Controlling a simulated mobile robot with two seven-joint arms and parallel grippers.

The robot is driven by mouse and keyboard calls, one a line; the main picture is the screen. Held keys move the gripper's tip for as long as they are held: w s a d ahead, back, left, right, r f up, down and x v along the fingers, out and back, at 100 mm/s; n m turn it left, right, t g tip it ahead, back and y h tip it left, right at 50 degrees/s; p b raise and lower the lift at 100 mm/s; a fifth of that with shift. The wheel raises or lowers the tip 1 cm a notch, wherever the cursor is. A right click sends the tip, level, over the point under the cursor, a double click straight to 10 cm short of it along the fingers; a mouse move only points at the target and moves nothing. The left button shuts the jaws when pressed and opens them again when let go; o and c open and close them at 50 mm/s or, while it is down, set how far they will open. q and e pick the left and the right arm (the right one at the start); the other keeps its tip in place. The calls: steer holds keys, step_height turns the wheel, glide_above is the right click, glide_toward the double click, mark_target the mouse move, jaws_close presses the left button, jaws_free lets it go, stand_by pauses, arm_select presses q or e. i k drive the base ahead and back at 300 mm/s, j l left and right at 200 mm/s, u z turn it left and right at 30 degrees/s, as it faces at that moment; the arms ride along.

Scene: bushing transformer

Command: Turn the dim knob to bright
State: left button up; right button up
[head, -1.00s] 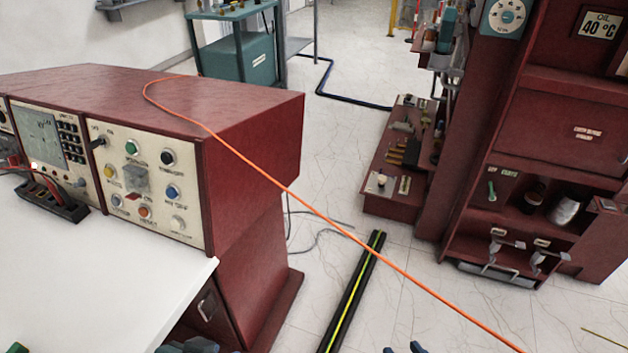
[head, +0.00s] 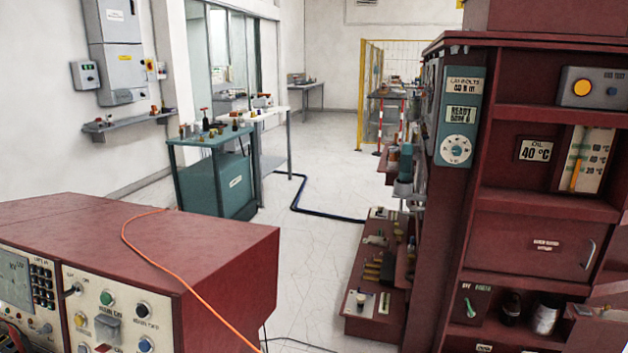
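No knob in view carries a dim or bright label that I can read, so I cannot tell which one is the dim knob. The console's cream panel (head: 105,327) at the lower left holds a black knob (head: 143,309), a green button (head: 107,298), a lever switch and other small controls. Its lower part is cut off by the picture edge. A round white dial (head: 456,149) sits on a teal panel on the red cabinet. A pale knob (head: 361,298) stands on a low red stand. Neither of my grippers is in view.
The red console (head: 200,250) fills the lower left, with an orange cable (head: 165,268) over it. The red cabinet (head: 545,200) stands at the right. A teal cart (head: 233,180) stands behind. The floor (head: 315,255) between is mostly open, with a dark blue hose (head: 310,209).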

mark_target(47, 328)
steer(key=u, duration=1.4)
